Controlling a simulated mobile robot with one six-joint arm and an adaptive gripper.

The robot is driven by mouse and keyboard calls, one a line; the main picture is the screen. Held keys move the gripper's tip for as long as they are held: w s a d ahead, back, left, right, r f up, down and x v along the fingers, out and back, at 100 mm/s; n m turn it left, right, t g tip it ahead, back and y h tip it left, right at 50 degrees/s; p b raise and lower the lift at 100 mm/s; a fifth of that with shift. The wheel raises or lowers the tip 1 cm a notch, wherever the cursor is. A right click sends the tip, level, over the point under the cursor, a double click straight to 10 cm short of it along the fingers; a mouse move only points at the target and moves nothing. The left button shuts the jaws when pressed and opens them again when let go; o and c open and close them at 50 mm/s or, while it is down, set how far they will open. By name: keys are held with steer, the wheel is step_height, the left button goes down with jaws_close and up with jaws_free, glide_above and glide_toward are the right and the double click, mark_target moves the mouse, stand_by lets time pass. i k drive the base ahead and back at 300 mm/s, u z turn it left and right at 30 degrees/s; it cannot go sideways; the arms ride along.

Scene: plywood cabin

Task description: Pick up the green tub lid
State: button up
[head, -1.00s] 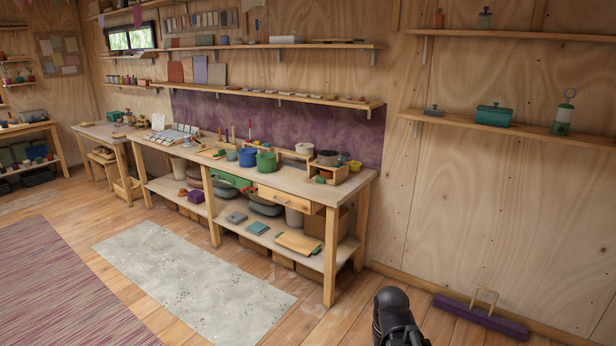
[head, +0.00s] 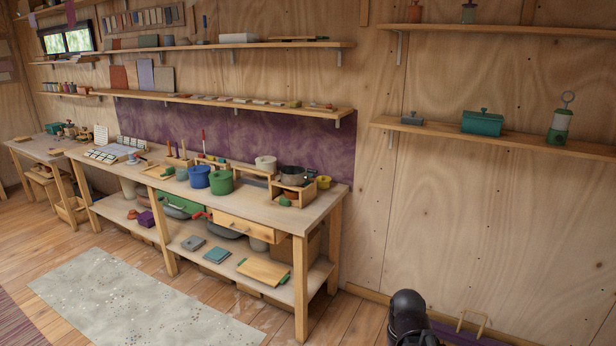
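A round green tub (head: 222,183) stands on the workbench (head: 262,209), right of a blue tub (head: 199,177). It seems to have a green lid on its top, but the lid's edge is too small to tell for sure. A small green piece (head: 285,202) shows at the small wooden box. A black rounded part of my arm (head: 408,312) rises at the bottom right, well short of the bench. My gripper's fingers are not in view.
A dark pot (head: 292,176), a white tub (head: 265,163) and a yellow bowl (head: 323,182) stand near the green tub. The lower shelf (head: 232,262) holds boards and pans. A teal box (head: 482,122) is on the right wall shelf. The floor before the bench is open, with a pale rug (head: 140,305).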

mark_target(218, 175)
steer(key=u, duration=0.1)
steer(key=i, duration=1.7)
steer(key=u, duration=0.55)
steer(key=i, duration=0.95)
steer(key=u, duration=0.55)
steer(key=i, duration=0.55)
steer(key=u, duration=0.25)
